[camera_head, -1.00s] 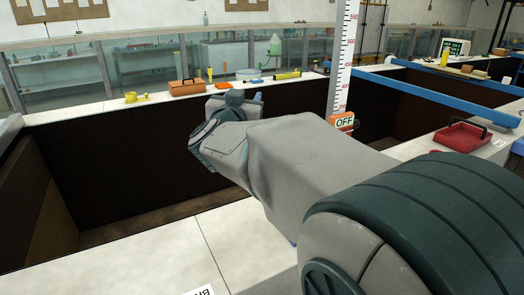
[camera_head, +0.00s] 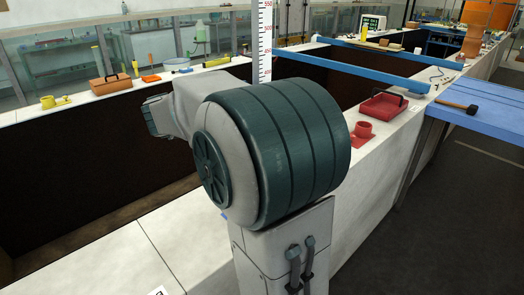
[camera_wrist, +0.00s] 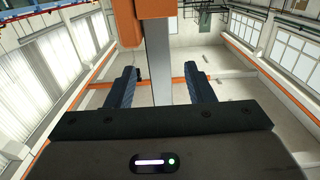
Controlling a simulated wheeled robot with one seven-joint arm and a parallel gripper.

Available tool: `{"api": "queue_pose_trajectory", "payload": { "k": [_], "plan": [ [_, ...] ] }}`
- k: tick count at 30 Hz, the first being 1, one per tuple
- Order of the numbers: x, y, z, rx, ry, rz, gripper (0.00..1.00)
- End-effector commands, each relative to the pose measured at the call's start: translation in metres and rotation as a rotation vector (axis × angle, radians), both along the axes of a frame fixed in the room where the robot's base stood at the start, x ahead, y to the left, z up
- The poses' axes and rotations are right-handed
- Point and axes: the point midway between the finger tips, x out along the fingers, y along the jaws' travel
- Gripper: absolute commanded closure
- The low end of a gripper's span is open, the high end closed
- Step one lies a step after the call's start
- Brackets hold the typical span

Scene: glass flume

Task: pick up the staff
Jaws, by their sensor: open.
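The staff (camera_head: 265,40) is a tall white upright scale with black marks and red numbers. In the head view its lower part is hidden behind my arm. In the wrist view a grey upright bar (camera_wrist: 159,65), which looks like the staff, stands between the two fingers, with an orange block (camera_wrist: 126,22) at its top. My gripper (camera_wrist: 160,70) is open, with a dark finger on either side of the bar. I cannot tell whether either finger touches it. In the head view my gripper is mostly hidden by my arm, with only dark parts showing at the left.
A white ledge surrounds the deep dark flume. Blue bars (camera_head: 350,70) span the flume.

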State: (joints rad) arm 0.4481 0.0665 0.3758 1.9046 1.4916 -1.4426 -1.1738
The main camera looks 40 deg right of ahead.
Motion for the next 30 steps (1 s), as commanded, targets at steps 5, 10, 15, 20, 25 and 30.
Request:
{"api": "queue_pose_trajectory", "payload": {
  "k": [5, 10, 15, 20, 25, 30],
  "plan": [
    [0.001, -0.016, 0.001, -0.001, -0.001, 0.001, 0.52],
    [0.002, -0.032, 0.001, 0.0, 0.001, -0.002, 0.52],
    [0.004, -0.057, -0.001, 0.0, 0.0, -0.001, 0.52],
    [0.005, -0.068, -0.002, -0.001, -0.001, 0.001, 0.52],
    [0.006, -0.069, -0.002, -0.001, -0.002, 0.003, 0.52],
    [0.005, -0.068, -0.002, -0.001, -0.002, 0.003, 0.88]
  ]
}}
